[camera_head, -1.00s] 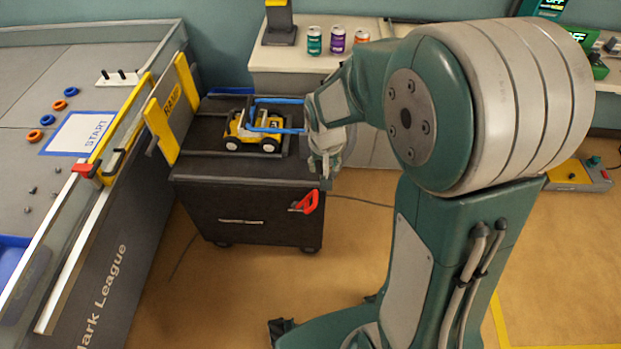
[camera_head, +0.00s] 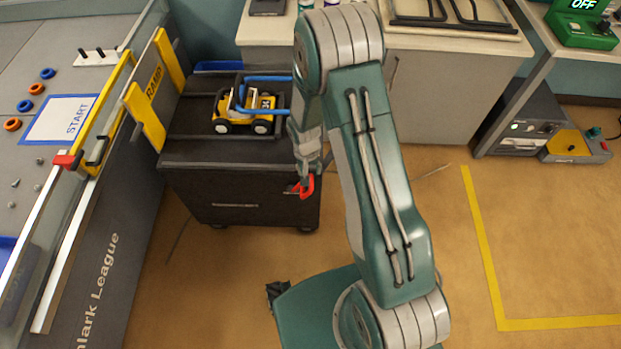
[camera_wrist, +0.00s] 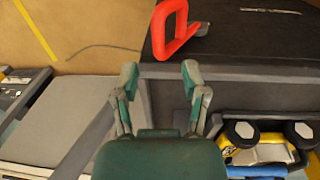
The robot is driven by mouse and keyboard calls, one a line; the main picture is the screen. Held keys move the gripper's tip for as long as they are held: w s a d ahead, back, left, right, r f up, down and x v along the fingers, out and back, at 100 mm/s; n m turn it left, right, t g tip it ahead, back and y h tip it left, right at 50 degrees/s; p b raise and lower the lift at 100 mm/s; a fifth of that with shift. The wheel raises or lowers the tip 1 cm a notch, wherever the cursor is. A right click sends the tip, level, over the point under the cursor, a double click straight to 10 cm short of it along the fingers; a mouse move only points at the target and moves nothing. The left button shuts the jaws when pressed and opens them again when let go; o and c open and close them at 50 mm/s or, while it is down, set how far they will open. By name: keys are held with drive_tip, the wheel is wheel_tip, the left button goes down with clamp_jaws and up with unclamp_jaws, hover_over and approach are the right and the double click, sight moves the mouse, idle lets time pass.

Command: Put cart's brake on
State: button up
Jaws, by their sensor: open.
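The dark cart (camera_head: 240,183) stands on the floor beside the game table, with a flat top and a pale strip on its front. A red looped brake handle (camera_head: 308,187) sticks out at the right end of its front; it also shows in the wrist view (camera_wrist: 157,34). My gripper (camera_wrist: 159,78) is open and empty, close to the cart's top edge. In the wrist view the red handle lies just beyond the fingertips, apart from them. In the head view my forearm and gripper partly cover the handle and the cart's right corner.
The game table (camera_head: 60,165) with a yellow ramp board (camera_head: 152,90) stands close at left. A counter (camera_head: 435,75) is behind.

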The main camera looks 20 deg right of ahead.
drive_tip(key=f, duration=0.6)
drive_tip(key=shift+d, duration=0.25)
clamp_jaws()
